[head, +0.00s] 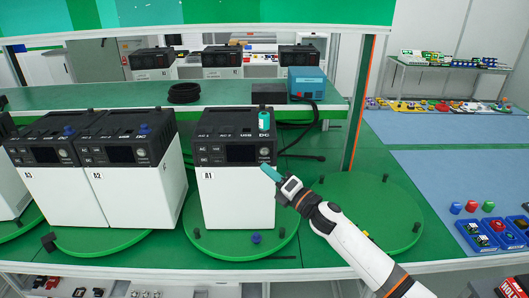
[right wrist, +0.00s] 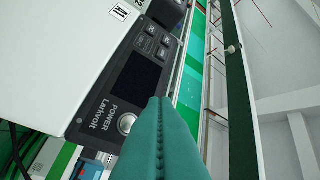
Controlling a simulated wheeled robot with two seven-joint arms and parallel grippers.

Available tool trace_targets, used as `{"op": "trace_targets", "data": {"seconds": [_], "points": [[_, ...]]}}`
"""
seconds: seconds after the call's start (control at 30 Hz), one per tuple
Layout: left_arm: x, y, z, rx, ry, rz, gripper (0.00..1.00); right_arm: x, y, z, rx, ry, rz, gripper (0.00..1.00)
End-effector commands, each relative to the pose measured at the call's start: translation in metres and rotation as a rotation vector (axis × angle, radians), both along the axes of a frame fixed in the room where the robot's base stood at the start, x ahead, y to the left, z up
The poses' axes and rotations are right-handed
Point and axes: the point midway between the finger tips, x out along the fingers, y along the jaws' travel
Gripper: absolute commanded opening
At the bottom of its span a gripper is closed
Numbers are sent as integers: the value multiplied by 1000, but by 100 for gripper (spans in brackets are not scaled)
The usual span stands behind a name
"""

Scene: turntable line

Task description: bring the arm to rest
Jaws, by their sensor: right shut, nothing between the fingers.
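My right gripper (head: 270,173) has teal fingers, and they are together with nothing between them. In the head view its fingertips are in front of the right edge of the front panel of the black-and-white device A1 (head: 236,197). In the right wrist view the shut fingers (right wrist: 158,105) point at the device's black panel (right wrist: 135,80), close to its round silver power button (right wrist: 127,123). I cannot tell whether they touch it. My right arm (head: 345,238) reaches in from the lower right. My left gripper is not in view.
Device A1 stands on a green turntable (head: 283,243). An empty green turntable (head: 400,205) is to its right. More devices (head: 130,165) stand at the left. A blue box (head: 306,82) sits on the shelf behind.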

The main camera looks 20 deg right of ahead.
Motion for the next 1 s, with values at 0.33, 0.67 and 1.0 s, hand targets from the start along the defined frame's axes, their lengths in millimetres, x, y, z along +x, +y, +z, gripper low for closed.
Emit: {"op": "trace_targets", "data": {"seconds": [0.33,0.67,1.0], "points": [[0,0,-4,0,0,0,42,1,-15,-70,132,178,-52,0],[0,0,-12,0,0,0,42,-60,-54,-297,573,714,-297,0],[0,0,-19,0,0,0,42,-198,-67,-481,943,1124,-626,0]]}}
